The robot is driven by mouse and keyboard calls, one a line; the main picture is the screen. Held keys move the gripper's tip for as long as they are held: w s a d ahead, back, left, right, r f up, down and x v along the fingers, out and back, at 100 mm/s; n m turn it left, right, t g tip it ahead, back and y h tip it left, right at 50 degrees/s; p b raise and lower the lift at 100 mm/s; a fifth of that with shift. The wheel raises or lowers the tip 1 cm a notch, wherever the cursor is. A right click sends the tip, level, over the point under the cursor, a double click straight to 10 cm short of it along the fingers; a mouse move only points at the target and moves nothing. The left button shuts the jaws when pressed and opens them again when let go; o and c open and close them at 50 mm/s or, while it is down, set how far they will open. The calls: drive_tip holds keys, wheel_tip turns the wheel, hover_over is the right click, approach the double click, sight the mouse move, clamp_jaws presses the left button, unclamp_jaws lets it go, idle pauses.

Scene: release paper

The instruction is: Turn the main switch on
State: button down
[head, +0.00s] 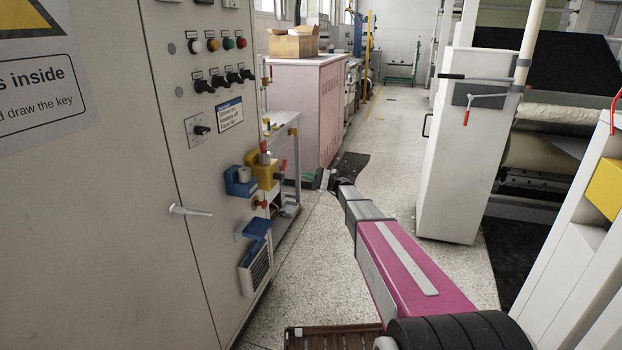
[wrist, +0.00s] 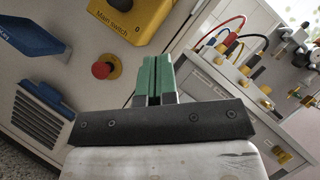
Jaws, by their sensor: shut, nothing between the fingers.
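The main switch is a yellow box on the side of the grey cabinet (head: 135,160). In the head view the box (head: 267,176) has a red part (head: 264,148) near its top. In the wrist view the box (wrist: 128,18), labelled "Main switch", is cut off by the top edge. Its switch handle cannot be made out there, so its setting is unclear. My gripper (head: 326,180) is right of the box and apart from it. In the wrist view my gripper's green fingers (wrist: 155,76) are together and empty, below and right of the box.
A red emergency button (wrist: 105,68) sits below the box. Blue parts (head: 240,182) and a vent (head: 258,268) are on the cabinet nearby. A door handle (head: 190,210) sticks out. A bench with coloured cables (wrist: 232,35) is beyond.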

drive_tip(key=shift+s+a+r, duration=0.5)
drive_tip(key=shift+a+r, duration=0.3)
drive_tip(key=shift+a, duration=0.35)
drive_tip(key=shift+s+a+r, duration=0.45)
drive_tip(key=shift+a+r, duration=0.4)
drive_tip(key=shift+a, duration=0.25)
drive_tip(key=shift+s+a+r, duration=0.5)
drive_tip(key=shift+a+r, duration=0.3)
drive_tip(key=shift+a, duration=0.35)
drive_tip(key=shift+a, duration=0.1)
